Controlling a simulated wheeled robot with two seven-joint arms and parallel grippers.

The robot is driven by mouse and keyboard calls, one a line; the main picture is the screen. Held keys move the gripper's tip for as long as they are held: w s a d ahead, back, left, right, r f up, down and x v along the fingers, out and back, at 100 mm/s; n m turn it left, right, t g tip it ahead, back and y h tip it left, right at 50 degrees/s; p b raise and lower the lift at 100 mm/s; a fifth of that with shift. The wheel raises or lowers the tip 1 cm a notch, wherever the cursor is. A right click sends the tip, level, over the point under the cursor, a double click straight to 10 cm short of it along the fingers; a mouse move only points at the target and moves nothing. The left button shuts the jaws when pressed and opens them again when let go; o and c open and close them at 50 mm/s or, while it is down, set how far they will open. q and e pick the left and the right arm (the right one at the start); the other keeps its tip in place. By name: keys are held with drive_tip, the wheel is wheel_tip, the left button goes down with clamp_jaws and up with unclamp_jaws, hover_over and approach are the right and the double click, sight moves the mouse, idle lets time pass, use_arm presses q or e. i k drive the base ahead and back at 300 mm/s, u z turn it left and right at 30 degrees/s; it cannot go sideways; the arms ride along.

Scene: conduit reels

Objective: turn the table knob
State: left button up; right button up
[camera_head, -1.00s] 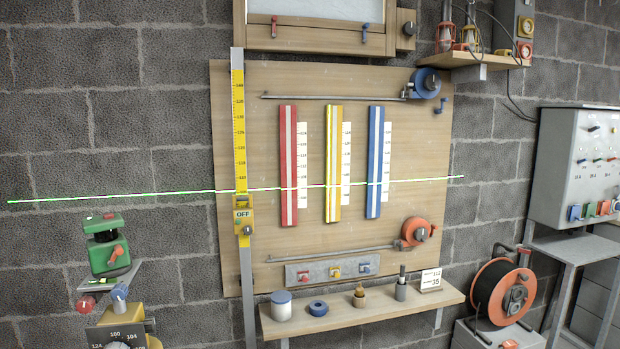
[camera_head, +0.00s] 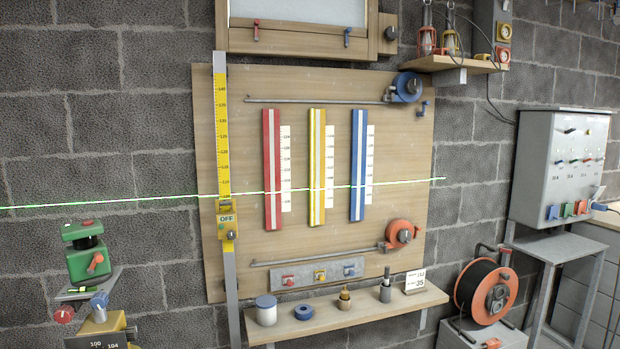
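A green laser level (camera_head: 88,255) with an orange knob (camera_head: 95,263) stands at the lower left on a small tilted-looking plate. Below the plate are a blue knob (camera_head: 99,299) and a red knob (camera_head: 64,314) on a yellow mount (camera_head: 105,325). A dark dial face with white numbers, 100 and 104 among them, is cut off by the bottom edge. I cannot tell which of these is the table knob. Neither of my grippers is in view, and nothing touches the knobs.
A bright line crosses the wooden board (camera_head: 400,215) and its red, yellow and blue strips. A yellow slider reading OFF (camera_head: 227,224) sits on the upright rule. A shelf (camera_head: 340,317) with small items, an orange cable reel (camera_head: 487,291) and a grey switch box (camera_head: 562,168) stand right.

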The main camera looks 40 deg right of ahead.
sight(99, 300)
drive_tip(key=k, duration=0.65)
drive_tip(key=z, duration=0.7)
drive_tip(key=i, duration=1.65)
drive_tip(key=u, duration=0.8)
